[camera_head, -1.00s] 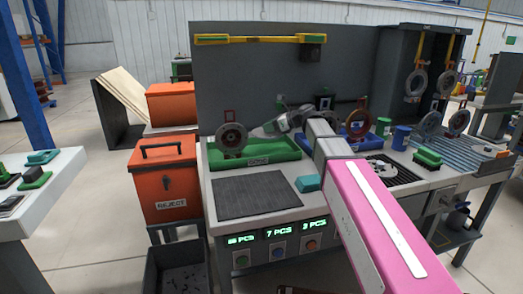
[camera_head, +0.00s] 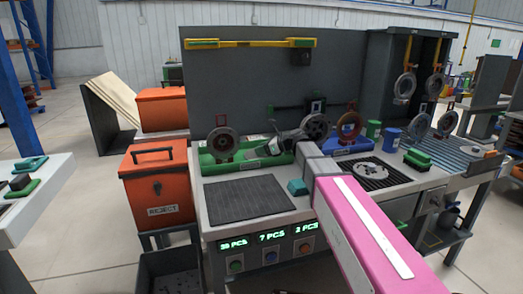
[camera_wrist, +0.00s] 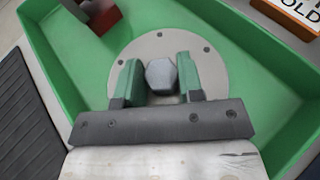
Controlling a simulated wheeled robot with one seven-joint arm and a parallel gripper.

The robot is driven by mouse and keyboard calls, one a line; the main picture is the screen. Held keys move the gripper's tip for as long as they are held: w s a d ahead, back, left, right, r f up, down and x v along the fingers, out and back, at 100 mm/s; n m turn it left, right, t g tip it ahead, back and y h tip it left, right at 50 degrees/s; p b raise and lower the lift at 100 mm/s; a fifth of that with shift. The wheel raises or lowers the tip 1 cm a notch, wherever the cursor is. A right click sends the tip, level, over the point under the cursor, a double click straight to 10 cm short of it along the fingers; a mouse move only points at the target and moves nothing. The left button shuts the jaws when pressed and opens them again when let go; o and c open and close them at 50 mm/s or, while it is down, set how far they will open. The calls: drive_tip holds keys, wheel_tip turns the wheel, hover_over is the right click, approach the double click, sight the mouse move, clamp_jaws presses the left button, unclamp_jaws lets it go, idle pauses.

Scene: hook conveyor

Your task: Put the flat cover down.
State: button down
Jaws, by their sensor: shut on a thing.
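The flat cover (camera_wrist: 150,43) is a pale grey disc with small holes near its rim and a hexagonal knob (camera_wrist: 161,75) in the middle. It lies level within the green tray (camera_wrist: 265,83), close to or on its floor; I cannot tell whether it touches. My gripper (camera_wrist: 160,78) is shut on the knob, with one green finger on each side. Part of the cover is hidden under the fingers and the dark palm bar. In the head view, my gripper (camera_head: 274,146) is low over the right part of the green tray (camera_head: 215,169).
An upright grey disc (camera_head: 222,143) stands in the tray's left part. A dark mat (camera_head: 245,198) lies in front, with a small teal block (camera_head: 297,187) nearby. A blue tray (camera_head: 345,149) stands to the right. The orange reject bin (camera_head: 160,185) is at left.

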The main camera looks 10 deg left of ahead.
drive_tip(key=c, duration=0.8)
unclamp_jaws()
drive_tip(key=shift+f, duration=0.1)
drive_tip(key=shift+o, duration=0.2)
drive_tip(key=v, duration=1.2)
drive_tip(key=shift+r, duration=0.25)
